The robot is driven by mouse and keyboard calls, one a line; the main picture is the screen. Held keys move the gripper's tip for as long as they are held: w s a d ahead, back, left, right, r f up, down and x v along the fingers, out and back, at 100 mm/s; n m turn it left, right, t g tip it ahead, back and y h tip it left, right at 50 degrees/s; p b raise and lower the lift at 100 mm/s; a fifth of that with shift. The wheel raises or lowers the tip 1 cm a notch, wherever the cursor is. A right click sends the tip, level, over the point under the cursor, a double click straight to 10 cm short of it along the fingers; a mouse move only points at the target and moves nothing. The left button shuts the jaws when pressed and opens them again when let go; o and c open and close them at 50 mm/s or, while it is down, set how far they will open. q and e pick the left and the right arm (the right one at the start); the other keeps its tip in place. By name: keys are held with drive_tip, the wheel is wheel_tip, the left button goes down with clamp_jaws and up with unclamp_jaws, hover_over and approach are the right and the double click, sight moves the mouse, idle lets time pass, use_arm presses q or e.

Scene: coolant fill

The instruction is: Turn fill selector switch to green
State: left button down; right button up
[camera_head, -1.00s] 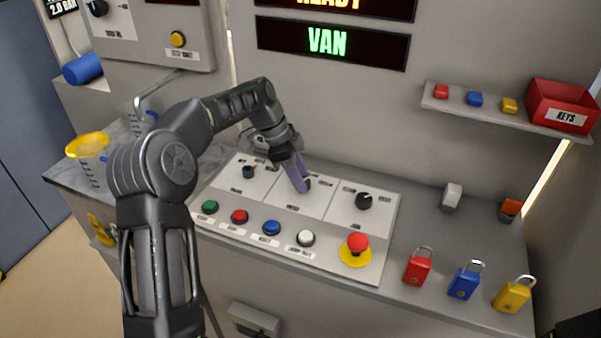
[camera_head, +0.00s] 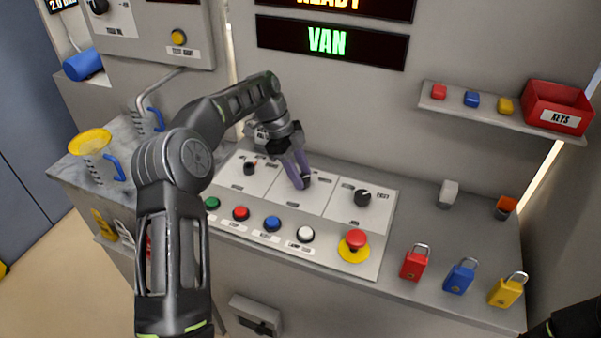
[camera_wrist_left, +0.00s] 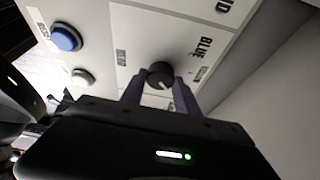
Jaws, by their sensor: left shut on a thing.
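The button panel (camera_head: 335,272) carries three black rotary knobs in a row. My left gripper (camera_head: 299,182) comes down on the middle knob (camera_head: 307,181), its two purple fingers one on each side and shut on it. In the left wrist view this knob (camera_wrist_left: 160,72) sits between the fingertips, with a pale pointer mark on its face. Near it is the printed word BLUE (camera_wrist_left: 205,47); smaller labels are too blurred to read. The left knob (camera_head: 249,168) and right knob (camera_head: 363,198) stand free. My right gripper is not seen.
Green (camera_head: 212,203), red, blue and white buttons and a red emergency button (camera_head: 355,240) line the panel front. Red, blue and yellow padlocks (camera_head: 459,278) stand to the right. A jug with a yellow top (camera_head: 91,145) stands left. A display (camera_head: 328,43) reads VAN.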

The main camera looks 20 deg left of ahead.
use_arm(q)
drive_tip(key=c, duration=0.9)
unclamp_jaws()
drive_tip(key=shift+r, duration=0.15)
drive_tip(key=shift+a+r, duration=0.15)
drive_tip(key=shift+r, duration=0.1)
drive_tip(key=p+v, duration=0.7)
